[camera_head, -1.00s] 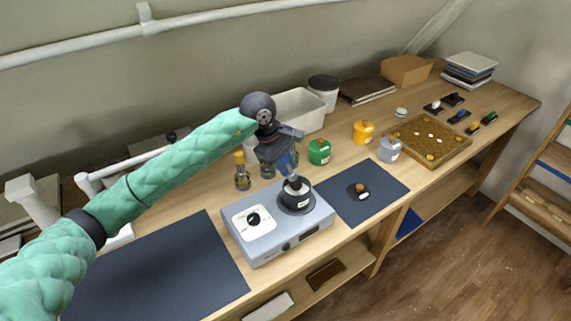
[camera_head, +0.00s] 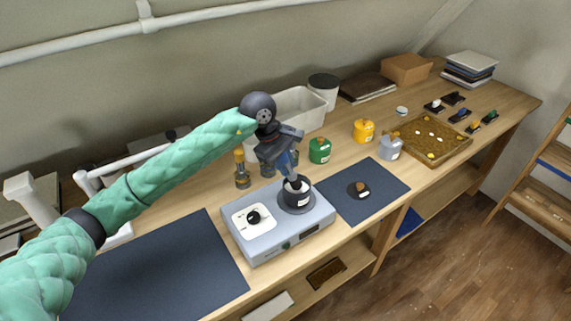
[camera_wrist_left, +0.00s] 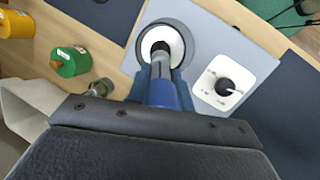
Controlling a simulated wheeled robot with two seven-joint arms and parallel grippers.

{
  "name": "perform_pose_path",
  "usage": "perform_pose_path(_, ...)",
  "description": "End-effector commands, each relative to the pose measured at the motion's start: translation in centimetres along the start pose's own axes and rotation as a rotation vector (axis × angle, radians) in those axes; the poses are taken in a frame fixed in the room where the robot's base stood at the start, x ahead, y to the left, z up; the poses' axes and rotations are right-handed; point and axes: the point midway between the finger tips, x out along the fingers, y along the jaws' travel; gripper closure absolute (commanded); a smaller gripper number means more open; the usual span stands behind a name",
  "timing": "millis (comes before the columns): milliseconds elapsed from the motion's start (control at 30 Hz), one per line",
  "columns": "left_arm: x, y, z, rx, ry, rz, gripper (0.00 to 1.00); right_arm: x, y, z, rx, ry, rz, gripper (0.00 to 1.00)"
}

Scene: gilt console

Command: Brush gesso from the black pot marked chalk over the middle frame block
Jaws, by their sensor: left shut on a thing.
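A black pot (camera_head: 296,194) stands on the round plate of a grey hotplate (camera_head: 262,240). In the left wrist view the pot (camera_wrist_left: 180,27) is open, with white inside. My left gripper (camera_head: 287,163) is over the pot, shut on a blue-handled brush (camera_head: 293,172). In the left wrist view the gripper (camera_wrist_left: 166,88) grips the brush, whose grey ferrule (camera_wrist_left: 160,58) points down into the pot mouth. Whether the bristles touch the white is unclear. The pot's mark is too small to read. I cannot pick out the middle frame block. My right gripper is not in view.
A black lid (camera_head: 359,191) lies on the dark mat (camera_head: 376,207) right of the hotplate. Green (camera_head: 319,150), yellow (camera_head: 363,131) and grey-blue (camera_head: 389,147) pots stand behind. A wooden tray (camera_head: 460,152) is farther right. The left mat (camera_head: 150,275) is clear.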

Motion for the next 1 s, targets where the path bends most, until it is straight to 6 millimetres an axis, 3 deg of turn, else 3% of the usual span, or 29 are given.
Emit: perform_pose_path(1000,0.59,-0.15,-0.15,0.000,0.000,0.000,1.00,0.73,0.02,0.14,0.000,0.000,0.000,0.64)
